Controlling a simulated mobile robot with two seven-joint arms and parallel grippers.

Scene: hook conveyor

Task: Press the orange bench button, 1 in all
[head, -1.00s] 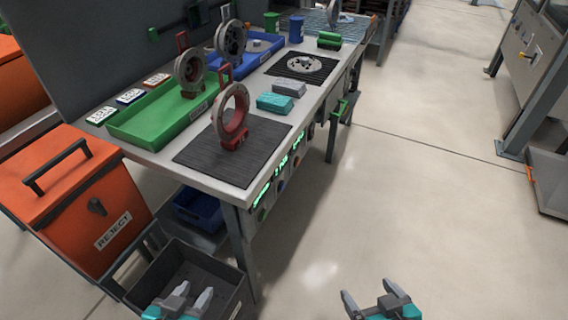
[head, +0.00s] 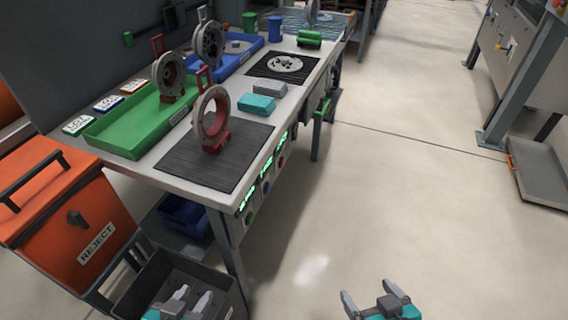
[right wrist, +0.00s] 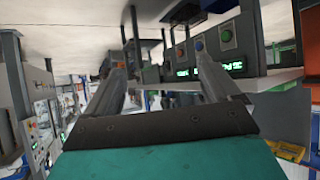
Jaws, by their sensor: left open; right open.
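A control panel on the bench's front side carries green-lit displays and small buttons. A small red-orange button (head: 282,163) sits on it, beyond a blue button (head: 266,187) and a green one (head: 250,216). In the right wrist view the panel is at upper right, with a reddish button (right wrist: 180,53), a blue one (right wrist: 199,46) and a green one (right wrist: 226,36); the exact hue is hard to tell. My right gripper (head: 368,292) is open and empty, apart from the panel. My left gripper (head: 192,298) is open and empty at the bottom, in front of the dark bin.
The bench (head: 190,187) holds a green tray (head: 125,143), a dark mat with a red-based ring, and teal and grey blocks. An orange reject bin (head: 62,215) and a dark bin (head: 135,290) stand at left.

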